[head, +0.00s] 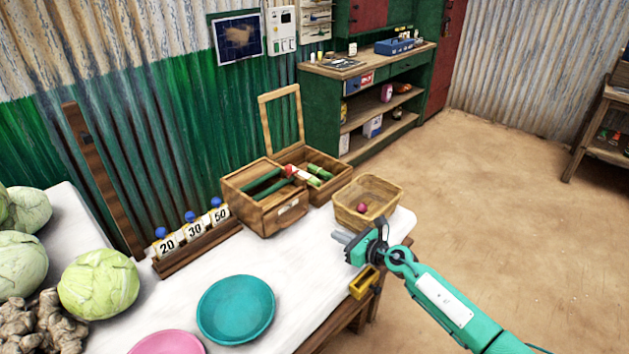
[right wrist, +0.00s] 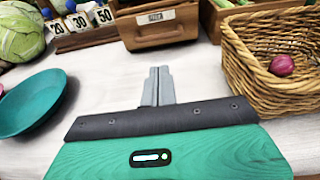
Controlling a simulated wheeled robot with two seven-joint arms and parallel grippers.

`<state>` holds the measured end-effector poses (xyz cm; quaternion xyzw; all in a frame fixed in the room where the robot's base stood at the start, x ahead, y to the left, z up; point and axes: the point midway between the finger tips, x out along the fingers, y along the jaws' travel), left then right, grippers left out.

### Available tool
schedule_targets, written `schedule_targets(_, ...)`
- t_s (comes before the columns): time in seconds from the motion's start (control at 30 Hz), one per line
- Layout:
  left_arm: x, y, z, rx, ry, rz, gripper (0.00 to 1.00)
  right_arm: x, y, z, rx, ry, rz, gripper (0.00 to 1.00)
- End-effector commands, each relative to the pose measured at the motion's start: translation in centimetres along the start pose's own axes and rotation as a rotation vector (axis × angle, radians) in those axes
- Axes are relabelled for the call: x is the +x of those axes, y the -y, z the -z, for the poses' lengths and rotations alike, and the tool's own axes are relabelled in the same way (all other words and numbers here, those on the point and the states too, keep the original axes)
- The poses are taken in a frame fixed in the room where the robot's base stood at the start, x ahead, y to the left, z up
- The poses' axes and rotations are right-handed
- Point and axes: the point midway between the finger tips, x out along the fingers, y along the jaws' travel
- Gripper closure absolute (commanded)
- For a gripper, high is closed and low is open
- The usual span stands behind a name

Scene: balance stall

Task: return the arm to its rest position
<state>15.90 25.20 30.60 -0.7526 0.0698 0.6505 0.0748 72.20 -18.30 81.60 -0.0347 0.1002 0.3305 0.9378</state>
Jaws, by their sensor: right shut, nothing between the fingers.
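My right arm, teal, comes in from the lower right in the head view. Its gripper (head: 342,239) is above the right end of the white table, just in front of the wicker basket. In the right wrist view the two grey fingers (right wrist: 158,86) are together with nothing between them. The fingers point toward the wooden box and appear apart from it and from the basket. My left gripper does not show in either view.
The white table (head: 307,278) bears a wicker basket (head: 384,191) holding a small magenta item, an open wooden box (head: 268,222), numbered weights (head: 194,231), a teal plate (head: 236,309), a pink plate (head: 168,343) and cabbages (head: 98,284). Open floor lies right of the table.

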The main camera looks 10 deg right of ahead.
Motion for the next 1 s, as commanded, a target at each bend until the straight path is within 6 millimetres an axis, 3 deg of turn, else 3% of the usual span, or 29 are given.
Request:
schedule_targets(0.13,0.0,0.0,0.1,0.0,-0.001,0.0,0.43,-0.1,-0.8,-0.4,0.062,0.039,0.013,1.0)
schedule_targets(0.23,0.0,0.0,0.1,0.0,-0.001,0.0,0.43,-0.8,-2.1,-1.5,0.226,0.137,0.053,1.0)
schedule_targets(0.37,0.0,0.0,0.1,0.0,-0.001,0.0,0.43,-3.3,-3.6,-3.1,0.589,0.321,0.151,1.0)
schedule_targets(0.47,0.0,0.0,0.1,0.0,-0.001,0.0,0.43,-6.1,-3.9,-3.3,0.908,0.454,0.249,1.0)
schedule_targets(0.57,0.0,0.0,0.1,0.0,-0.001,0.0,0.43,-9.4,-4.0,-2.2,1.227,0.564,0.36,1.0)
schedule_targets(0.77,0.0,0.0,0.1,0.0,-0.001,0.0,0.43,-16.9,-5.7,2.9,1.845,0.722,0.639,1.0)
schedule_targets(1.0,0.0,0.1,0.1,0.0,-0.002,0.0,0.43,-25.5,-12.0,9.3,2.453,0.793,1.056,1.0)
